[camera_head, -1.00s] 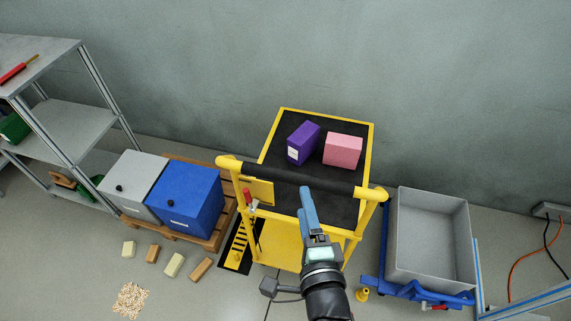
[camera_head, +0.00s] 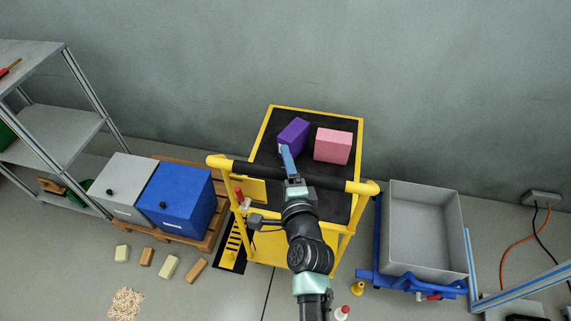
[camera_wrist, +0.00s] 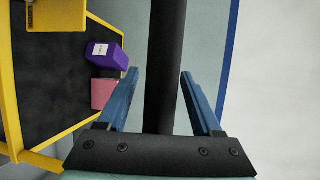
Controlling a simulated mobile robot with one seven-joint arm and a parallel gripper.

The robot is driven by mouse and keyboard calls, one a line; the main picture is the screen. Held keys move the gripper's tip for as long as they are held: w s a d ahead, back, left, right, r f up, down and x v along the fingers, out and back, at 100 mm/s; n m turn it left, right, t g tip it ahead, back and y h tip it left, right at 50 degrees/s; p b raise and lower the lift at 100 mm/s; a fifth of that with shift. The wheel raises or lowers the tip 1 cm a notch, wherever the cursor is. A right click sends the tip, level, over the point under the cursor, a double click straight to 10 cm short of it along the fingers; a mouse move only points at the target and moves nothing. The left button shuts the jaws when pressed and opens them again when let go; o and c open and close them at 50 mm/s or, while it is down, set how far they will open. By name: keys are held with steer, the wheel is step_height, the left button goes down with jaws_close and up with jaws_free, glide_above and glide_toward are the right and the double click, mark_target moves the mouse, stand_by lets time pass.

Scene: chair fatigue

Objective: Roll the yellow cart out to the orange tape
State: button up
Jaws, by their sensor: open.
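The yellow cart (camera_head: 362,153) stands against the grey wall, with black shelf surfaces and a black-gripped push handle (camera_head: 329,182) on its near side. A purple box (camera_head: 293,135) and a pink box (camera_head: 333,146) lie on its top. My gripper (camera_head: 288,158) is open at the handle. In the wrist view, the black handle bar (camera_wrist: 164,65) runs between the two blue fingers of my gripper (camera_wrist: 158,75), with gaps visible on both sides. In the head view, my arm hides part of the handle and cart front. I see no orange tape.
A pallet (camera_head: 213,228) with a blue box (camera_head: 176,200) and a grey box (camera_head: 118,188) stands close left. A blue trolley (camera_head: 400,284) with a grey bin (camera_head: 424,235) is close right. Several small blocks lie front left. A red-and-white item (camera_head: 342,313) is near my arm.

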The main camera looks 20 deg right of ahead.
steer(key=shift+w, duration=0.15)
jaws_close()
stand_by(0.4)
stand_by(1.0)
